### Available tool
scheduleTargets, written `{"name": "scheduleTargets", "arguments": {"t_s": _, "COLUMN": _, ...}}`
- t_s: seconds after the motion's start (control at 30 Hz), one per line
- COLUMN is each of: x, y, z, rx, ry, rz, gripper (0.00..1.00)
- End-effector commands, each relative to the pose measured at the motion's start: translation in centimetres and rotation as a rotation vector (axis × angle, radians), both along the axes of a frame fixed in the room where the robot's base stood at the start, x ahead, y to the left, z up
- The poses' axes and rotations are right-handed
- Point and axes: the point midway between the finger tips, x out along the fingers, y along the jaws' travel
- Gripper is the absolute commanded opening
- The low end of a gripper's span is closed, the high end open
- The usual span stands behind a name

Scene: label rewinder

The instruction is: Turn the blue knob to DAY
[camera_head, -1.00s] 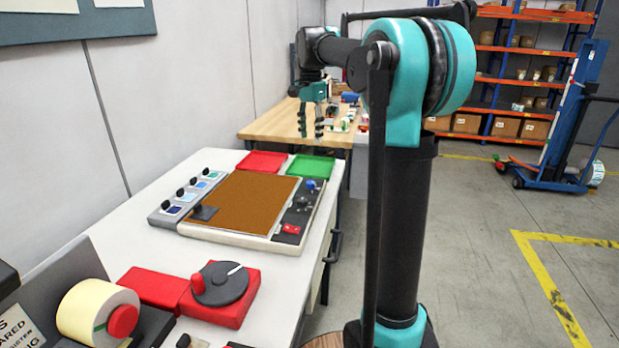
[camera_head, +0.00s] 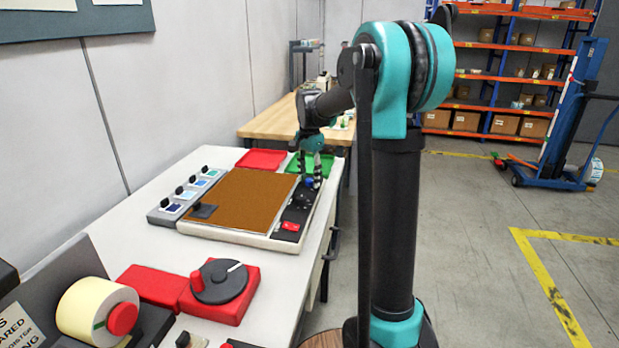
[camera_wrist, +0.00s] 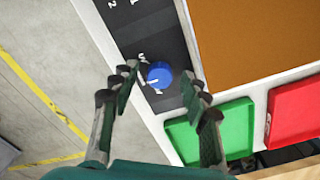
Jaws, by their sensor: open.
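The blue knob (camera_wrist: 159,74) sits on the dark control strip of the brown-topped panel. It has a white pointer line, and small markings beside it are too blurred to read. In the head view the blue knob (camera_head: 309,182) shows at the far end of the strip, partly behind the fingers. My gripper (camera_wrist: 158,92) is open, its two fingers on either side of the blue knob and apart from it in the wrist view. In the head view my gripper (camera_head: 311,182) points down over the far end of the strip.
A green tray (camera_wrist: 227,130) and a red tray (camera_wrist: 296,108) lie just beyond the panel (camera_head: 241,200). A black knob (camera_head: 301,201) and a red switch (camera_head: 290,226) sit nearer on the same strip. A red crank unit (camera_head: 222,291) stands in front.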

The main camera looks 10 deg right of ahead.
Motion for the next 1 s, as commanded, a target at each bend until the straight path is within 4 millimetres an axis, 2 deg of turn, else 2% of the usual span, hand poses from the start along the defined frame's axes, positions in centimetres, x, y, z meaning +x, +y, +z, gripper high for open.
{"name": "scheduleTargets", "arguments": {"t_s": 0.3, "x": 0.00, "y": 0.00, "z": -0.22, "rx": 0.000, "ry": 0.000, "rz": 0.000, "gripper": 0.45}}
{"name": "scheduleTargets", "arguments": {"t_s": 0.67, "x": 0.01, "y": -0.01, "z": -0.20, "rx": 0.000, "ry": 0.000, "rz": 0.000, "gripper": 0.00}}
{"name": "scheduleTargets", "arguments": {"t_s": 1.0, "x": 0.01, "y": -0.01, "z": -0.19, "rx": 0.000, "ry": 0.000, "rz": 0.039, "gripper": 0.00}}
